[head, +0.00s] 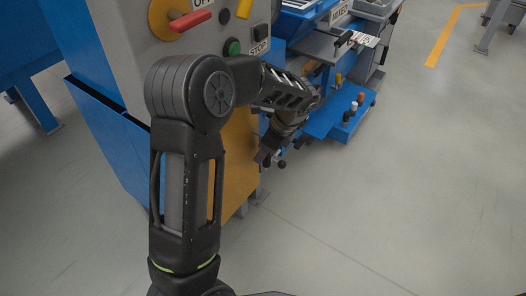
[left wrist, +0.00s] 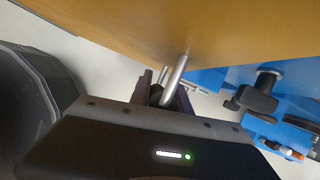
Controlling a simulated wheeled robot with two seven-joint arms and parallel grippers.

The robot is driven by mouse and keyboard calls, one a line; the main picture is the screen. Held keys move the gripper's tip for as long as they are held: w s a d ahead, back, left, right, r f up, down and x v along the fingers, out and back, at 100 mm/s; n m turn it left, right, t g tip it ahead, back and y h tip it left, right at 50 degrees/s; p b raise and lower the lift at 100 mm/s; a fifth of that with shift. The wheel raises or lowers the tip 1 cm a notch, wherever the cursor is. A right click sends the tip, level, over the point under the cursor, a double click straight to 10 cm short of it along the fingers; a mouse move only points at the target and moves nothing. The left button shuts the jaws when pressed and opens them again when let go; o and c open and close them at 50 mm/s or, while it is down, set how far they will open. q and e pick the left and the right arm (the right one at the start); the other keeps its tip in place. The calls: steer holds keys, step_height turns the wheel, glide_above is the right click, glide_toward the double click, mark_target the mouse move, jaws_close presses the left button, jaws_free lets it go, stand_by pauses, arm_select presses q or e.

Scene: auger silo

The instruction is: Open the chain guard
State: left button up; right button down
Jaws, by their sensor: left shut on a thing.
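The chain guard is the yellow-orange panel (head: 238,160) on the front of the grey and blue machine, partly hidden behind my left arm. In the left wrist view its orange face (left wrist: 200,30) fills the top. A metal bar handle (left wrist: 176,72) stands out from the panel. My left gripper (head: 268,156) is low at the panel's right edge in the head view. In the left wrist view the gripper (left wrist: 164,94) is shut on the handle, with the bar between its fingers. Whether the guard stands ajar, I cannot tell. My right gripper is not in view.
A blue bench with coloured pegs (head: 352,104) stands to the right. A black clamp knob (left wrist: 258,97) is close to the gripper. The floor (head: 370,210) at front right is clear.

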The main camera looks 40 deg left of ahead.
arm_select(q)
jaws_close()
steer(key=shift+d, duration=0.15)
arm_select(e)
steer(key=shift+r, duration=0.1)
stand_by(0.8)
